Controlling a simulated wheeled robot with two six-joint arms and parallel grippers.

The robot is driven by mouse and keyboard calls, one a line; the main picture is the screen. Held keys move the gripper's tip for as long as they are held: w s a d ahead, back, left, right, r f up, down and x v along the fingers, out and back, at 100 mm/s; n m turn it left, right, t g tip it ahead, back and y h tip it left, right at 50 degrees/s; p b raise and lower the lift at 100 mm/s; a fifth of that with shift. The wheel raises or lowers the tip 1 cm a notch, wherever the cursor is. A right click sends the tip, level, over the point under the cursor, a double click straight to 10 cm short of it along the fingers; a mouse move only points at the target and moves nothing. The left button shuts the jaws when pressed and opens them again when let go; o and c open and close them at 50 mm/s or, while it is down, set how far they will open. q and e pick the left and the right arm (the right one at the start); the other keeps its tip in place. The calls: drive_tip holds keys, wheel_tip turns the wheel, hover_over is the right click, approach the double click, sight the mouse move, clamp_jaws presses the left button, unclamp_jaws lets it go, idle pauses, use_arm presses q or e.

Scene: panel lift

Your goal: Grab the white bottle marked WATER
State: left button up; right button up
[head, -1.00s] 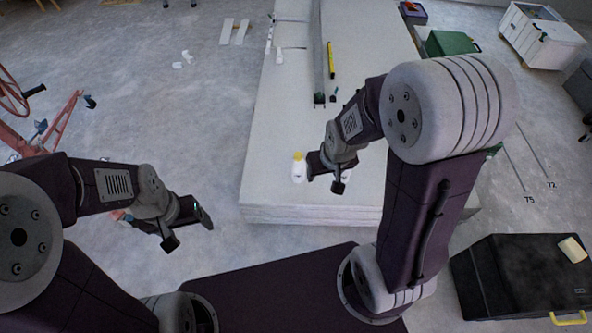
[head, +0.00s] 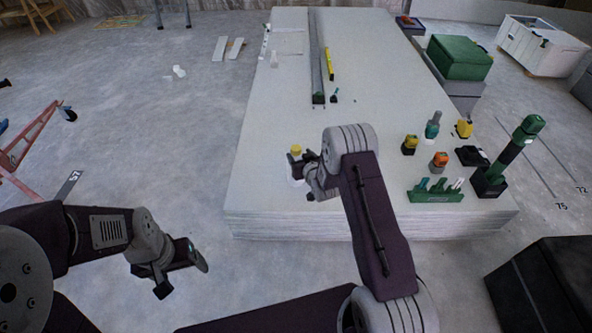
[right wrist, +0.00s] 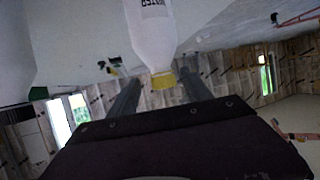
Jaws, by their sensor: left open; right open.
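A white bottle with a yellow cap (head: 295,150) stands at the near left part of the stacked panels (head: 262,205) in the head view, partly hidden by my right gripper. My right gripper (head: 303,174) is open beside it. In the right wrist view the bottle (right wrist: 150,35) appears upside down, its yellow cap lined up between the two open fingers (right wrist: 160,92). Its dark lettering is cut off and I cannot read it. My left gripper (head: 182,274) is open and empty over the floor, left of the stack.
Several green, yellow and orange tools (head: 438,160) stand on the stack right of my right arm, with a green rack (head: 435,194). A black case (head: 545,290) stands on the floor at right. A large white shape (right wrist: 15,50), unclear, fills the wrist view's left edge.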

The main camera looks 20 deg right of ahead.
drive_tip(key=shift+w+f, duration=0.15)
drive_tip(key=shift+w, duration=0.4)
drive_tip(key=shift+w+f, duration=0.25)
drive_tip(key=shift+w, duration=0.25)
drive_tip(key=b+x, duration=0.4)
drive_tip(key=shift+w+a+f, duration=0.1)
drive_tip(key=shift+a+f, duration=0.15)
drive_tip(key=shift+f, duration=0.2)
drive_tip(key=shift+w+f, duration=0.1)
drive_tip(key=shift+w, duration=0.2)
use_arm(q)
wheel_tip(320, 180, down, 2)
drive_tip(key=shift+f, duration=0.1)
use_arm(e)
drive_tip(key=shift+w+r, duration=0.1)
drive_tip(key=shift+r, duration=0.15)
clamp_jaws()
